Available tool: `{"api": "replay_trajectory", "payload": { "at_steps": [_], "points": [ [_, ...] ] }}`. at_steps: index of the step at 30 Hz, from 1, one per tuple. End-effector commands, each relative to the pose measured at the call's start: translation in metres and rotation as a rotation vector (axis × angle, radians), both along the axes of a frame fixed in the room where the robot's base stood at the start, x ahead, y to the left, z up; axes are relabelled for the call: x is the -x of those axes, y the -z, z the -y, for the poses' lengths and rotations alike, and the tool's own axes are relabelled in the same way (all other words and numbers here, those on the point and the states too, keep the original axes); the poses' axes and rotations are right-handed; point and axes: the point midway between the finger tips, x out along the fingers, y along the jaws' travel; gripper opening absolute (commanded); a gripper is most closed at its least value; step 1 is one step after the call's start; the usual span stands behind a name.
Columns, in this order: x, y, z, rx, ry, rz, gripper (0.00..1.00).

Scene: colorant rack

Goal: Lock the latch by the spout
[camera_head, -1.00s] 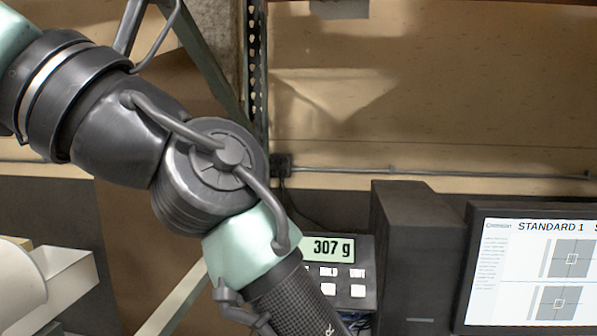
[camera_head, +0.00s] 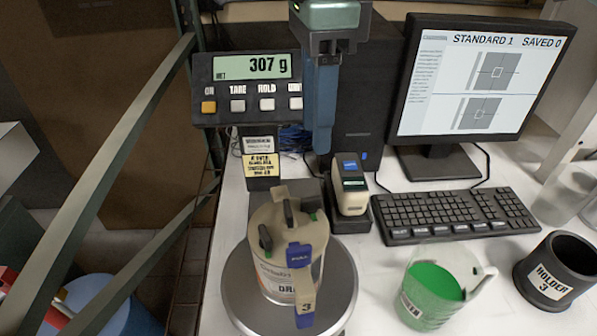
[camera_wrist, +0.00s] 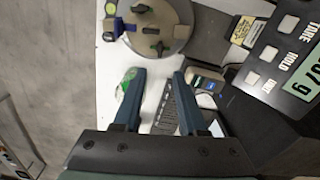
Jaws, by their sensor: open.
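A beige canister (camera_head: 268,275) with dark knobs on its lid stands on the round scale plate (camera_head: 235,292). A blue tab marked PULL (camera_head: 299,255) sits at the lid's front edge, above a strap running down the front. Whether this latch is locked, I cannot tell. The canister (camera_wrist: 160,14) and blue tab (camera_wrist: 129,27) also show in the wrist view. My gripper (camera_head: 322,148) hangs above and behind the canister, apart from it. In the wrist view my gripper (camera_wrist: 159,72) is open, with nothing between its fingers.
The scale display (camera_head: 240,68) reads 307 g behind the canister. A small handheld device (camera_head: 350,190) stands close behind right. A keyboard (camera_head: 455,212), monitor (camera_head: 470,75), green cup (camera_head: 428,290) and black holder 3 (camera_head: 553,275) lie to the right.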

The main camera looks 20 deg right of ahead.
Motion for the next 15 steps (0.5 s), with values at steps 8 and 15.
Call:
{"api": "replay_trajectory", "payload": {
  "at_steps": [8, 15],
  "points": [
    [0.001, 0.058, -0.001, -0.006, -0.003, -0.003, 0.41],
    [0.0, 0.097, -0.002, -0.007, -0.002, 0.0, 0.41]
  ]
}}
